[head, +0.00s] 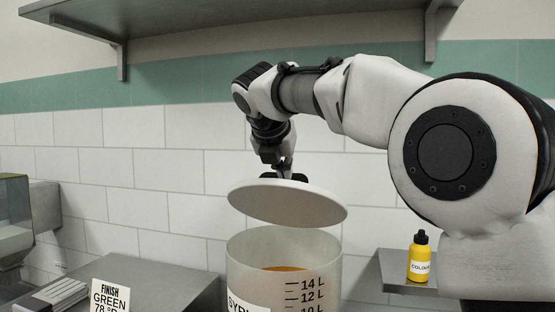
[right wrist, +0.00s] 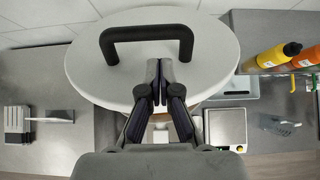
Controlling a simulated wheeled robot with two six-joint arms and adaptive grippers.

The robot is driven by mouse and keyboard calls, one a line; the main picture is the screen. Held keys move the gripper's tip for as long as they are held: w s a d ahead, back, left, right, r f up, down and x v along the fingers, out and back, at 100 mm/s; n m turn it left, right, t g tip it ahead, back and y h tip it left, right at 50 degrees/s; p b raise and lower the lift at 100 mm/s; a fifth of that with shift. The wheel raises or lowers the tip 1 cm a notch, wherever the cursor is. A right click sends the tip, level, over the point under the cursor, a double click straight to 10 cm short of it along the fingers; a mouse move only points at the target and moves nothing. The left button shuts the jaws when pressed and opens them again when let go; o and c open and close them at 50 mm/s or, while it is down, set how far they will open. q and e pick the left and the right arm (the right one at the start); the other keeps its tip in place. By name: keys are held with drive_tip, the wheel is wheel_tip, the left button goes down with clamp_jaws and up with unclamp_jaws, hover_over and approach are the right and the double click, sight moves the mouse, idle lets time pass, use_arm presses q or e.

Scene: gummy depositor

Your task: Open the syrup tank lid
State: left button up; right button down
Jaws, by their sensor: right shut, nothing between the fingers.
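The syrup tank (head: 255,262) is a translucent white cylinder with litre marks and orange syrup inside. Its round white lid (head: 290,206) is above the tank mouth, tilted, with its left side higher; whether its right edge touches the rim is unclear. The lid also fills the upper middle of the right wrist view (right wrist: 90,70), with its black handle (right wrist: 145,32) just beyond my fingertips. My right gripper (head: 285,172) is at the handle, above the lid, its fingers shut together (right wrist: 160,68) with nothing between them. My left gripper is not in view.
A yellow colour bottle (head: 419,260) stands on a small shelf right of the tank. A sign (head: 109,297) stands on the metal counter (head: 170,288) at left. A metal wall shelf (head: 230,18) hangs above my right arm. The wrist view shows a scale (right wrist: 225,127).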

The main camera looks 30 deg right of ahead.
sight(288, 197)
drive_tip(key=x, duration=0.5)
drive_tip(key=shift+p, duration=0.35)
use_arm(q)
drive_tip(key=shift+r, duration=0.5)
use_arm(e)
drive_tip(key=shift+r, duration=0.1)
drive_tip(key=shift+s, duration=0.1)
drive_tip(key=shift+r, duration=0.1)
